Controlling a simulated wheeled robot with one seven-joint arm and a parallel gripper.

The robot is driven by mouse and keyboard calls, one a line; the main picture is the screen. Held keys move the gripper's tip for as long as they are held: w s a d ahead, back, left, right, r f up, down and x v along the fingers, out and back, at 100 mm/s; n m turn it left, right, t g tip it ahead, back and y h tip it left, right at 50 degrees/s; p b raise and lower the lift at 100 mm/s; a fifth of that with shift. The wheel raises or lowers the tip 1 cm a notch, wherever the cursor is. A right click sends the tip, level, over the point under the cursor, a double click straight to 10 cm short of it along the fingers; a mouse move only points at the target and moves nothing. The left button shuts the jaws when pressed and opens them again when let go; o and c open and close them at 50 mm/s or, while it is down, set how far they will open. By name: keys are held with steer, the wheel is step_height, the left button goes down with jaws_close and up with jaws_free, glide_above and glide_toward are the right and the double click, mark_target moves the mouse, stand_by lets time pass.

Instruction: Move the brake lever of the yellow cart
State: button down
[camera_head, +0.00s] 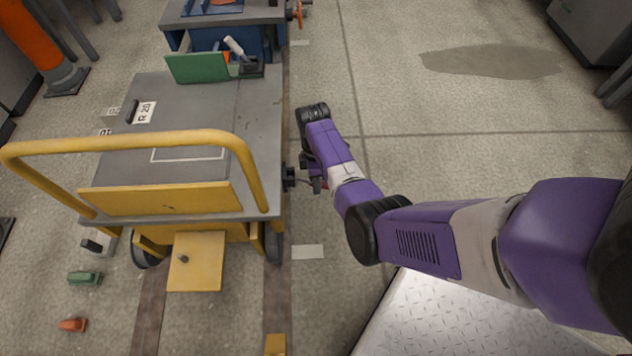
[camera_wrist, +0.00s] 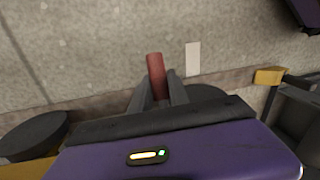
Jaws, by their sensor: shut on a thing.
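The yellow cart (camera_head: 262,150) stands at the left in the head view, with a grey deck, a yellow push handle and yellow end panels. My gripper (camera_head: 314,180) is low at the cart's right side. In the wrist view my gripper (camera_wrist: 158,88) is shut on a red lever (camera_wrist: 155,64), taken to be the brake lever. The lever's upper end sticks out past the fingertips. Its lower end and mount are hidden behind the fingers and gripper body. In the head view my arm covers most of the lever.
A blue cart (camera_head: 235,38) stands just beyond the yellow one. A green panel (camera_head: 197,68) stands at the deck's far end. Small green (camera_head: 84,278) and orange (camera_head: 72,325) blocks lie on the floor at left. Open floor lies to the right of the cart.

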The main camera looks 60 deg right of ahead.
steer(key=shift+s+d+r+g+h+p, duration=0.1)
steer(key=shift+s+r+g+h+p, duration=0.1)
steer(key=shift+r+g+h+p, duration=0.55)
steer(key=shift+s+d+r+g+h, duration=0.1)
steer(key=shift+r+g+h, duration=0.25)
steer(key=shift+r+g, duration=0.15)
steer(key=shift+s+d+r+g+h, duration=0.1)
steer(key=shift+r+g+h, duration=0.25)
steer(key=shift+g, duration=0.2)
steer(key=c, duration=1.3)
jaws_free()
steer(key=shift+o, duration=0.2)
steer(key=shift+r+p, duration=0.1)
steer(key=shift+p, duration=0.2)
